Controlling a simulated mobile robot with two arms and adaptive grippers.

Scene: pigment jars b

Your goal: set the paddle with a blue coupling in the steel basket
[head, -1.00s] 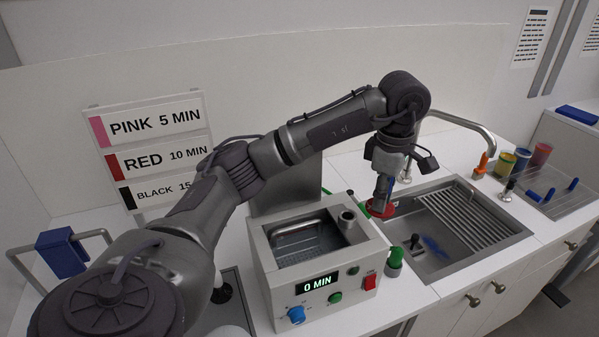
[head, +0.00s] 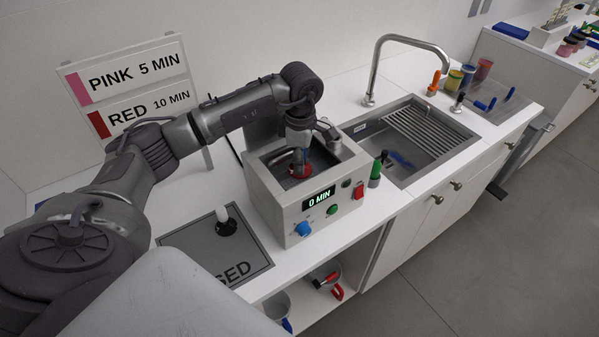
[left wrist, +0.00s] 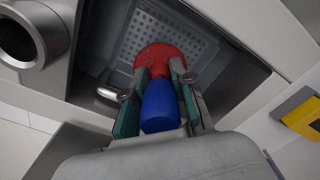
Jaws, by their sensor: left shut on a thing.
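My left gripper (head: 299,160) is shut on the paddle with a blue coupling, over the open bath. In the left wrist view the blue coupling (left wrist: 158,105) sits between the fingers (left wrist: 160,82), with the paddle's round red end (left wrist: 160,57) beyond the fingertips. The red end (head: 300,172) also shows within the bath opening in the head view. The steel basket (left wrist: 190,38), with a perforated floor, lies below the red end inside the bath. I cannot tell whether the paddle touches the basket. My right gripper is not in view.
The white bath unit (head: 285,215) reads 0 MIN. A green-bodied item (head: 375,172) stands at its right, before the sink (head: 425,150) with a tall faucet (head: 385,50). A dark plate (head: 190,240) with a white-topped post lies left. Several jars (head: 467,76) stand beyond the sink.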

